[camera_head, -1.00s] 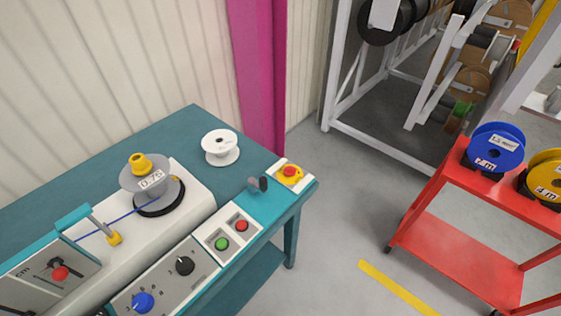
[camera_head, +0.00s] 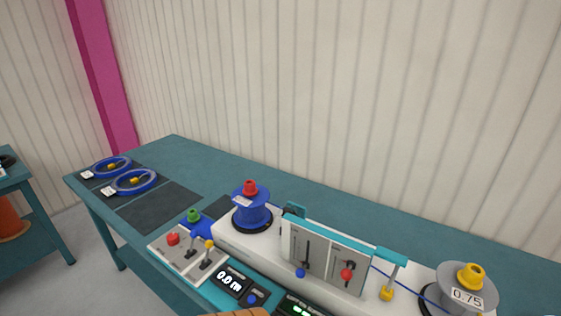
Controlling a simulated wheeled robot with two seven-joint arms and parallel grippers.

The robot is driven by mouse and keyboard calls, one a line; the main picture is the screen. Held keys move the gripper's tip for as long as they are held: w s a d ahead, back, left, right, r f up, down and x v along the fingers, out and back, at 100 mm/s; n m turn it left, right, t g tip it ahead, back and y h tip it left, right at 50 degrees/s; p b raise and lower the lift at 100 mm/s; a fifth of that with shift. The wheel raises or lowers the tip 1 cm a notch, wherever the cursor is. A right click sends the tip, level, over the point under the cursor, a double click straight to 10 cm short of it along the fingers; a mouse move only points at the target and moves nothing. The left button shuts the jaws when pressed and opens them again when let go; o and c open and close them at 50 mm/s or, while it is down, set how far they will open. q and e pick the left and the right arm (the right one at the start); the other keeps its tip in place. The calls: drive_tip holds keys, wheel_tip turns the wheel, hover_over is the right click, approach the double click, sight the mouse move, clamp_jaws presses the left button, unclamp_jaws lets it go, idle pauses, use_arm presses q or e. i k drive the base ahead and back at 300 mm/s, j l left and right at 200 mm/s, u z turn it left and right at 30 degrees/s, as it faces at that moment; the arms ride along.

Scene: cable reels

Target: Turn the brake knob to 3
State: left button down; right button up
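No numbered dial that I can read as the brake knob shows in view. The white winding machine (camera_head: 330,295) stands on the teal bench, with a blue reel with a red cap (camera_head: 252,210) at its left and a grey reel marked 0.75 (camera_head: 462,294) at its right. Between them a grey panel (camera_head: 325,258) carries a lever with a blue ball and a red knob (camera_head: 347,274). Neither of my grippers is in view.
A control box (camera_head: 188,254) with a red button and two levers stands at the bench's front. Two blue cable coils (camera_head: 133,182) lie on dark mats at the left. The back of the bench (camera_head: 200,160) is clear. Another teal table (camera_head: 30,185) stands far left. A brown-orange object shows partly at the bottom edge.

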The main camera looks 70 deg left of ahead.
sight(173, 238)
drive_tip(key=u, duration=3.1)
